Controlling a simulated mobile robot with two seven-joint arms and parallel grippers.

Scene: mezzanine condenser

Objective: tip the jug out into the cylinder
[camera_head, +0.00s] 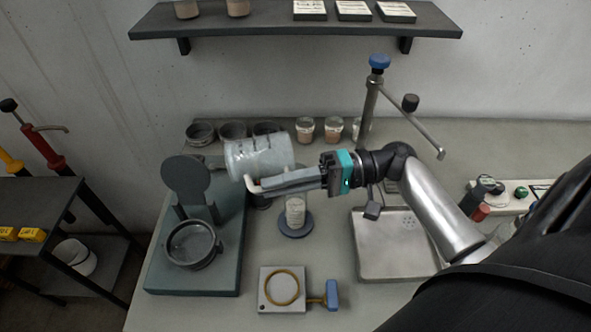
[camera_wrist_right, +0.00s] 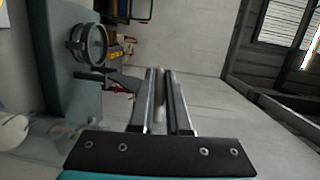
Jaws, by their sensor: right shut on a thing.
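The jug (camera_head: 258,157) is a clear, whitish vessel, tilted far over onto its side in the air in the head view. My right gripper (camera_head: 268,184) comes in from the right and is shut on the jug's pale handle, just below the body. The cylinder (camera_head: 295,211) is a pale upright tube on a round blue-grey base (camera_head: 296,230). It stands below and a little to the right of the jug, its top close under my gripper. I cannot tell whether anything is flowing out. The right gripper's fingers (camera_wrist_right: 168,75) also show in the right wrist view. My left gripper is not in view.
A dark green stand (camera_head: 165,277) with a round dish (camera_head: 193,245) is at the left. A metal tray (camera_head: 395,255) and a tall post (camera_head: 371,105) are at the right. A plate with a ring (camera_head: 270,302) lies in front. Several cups line the back.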

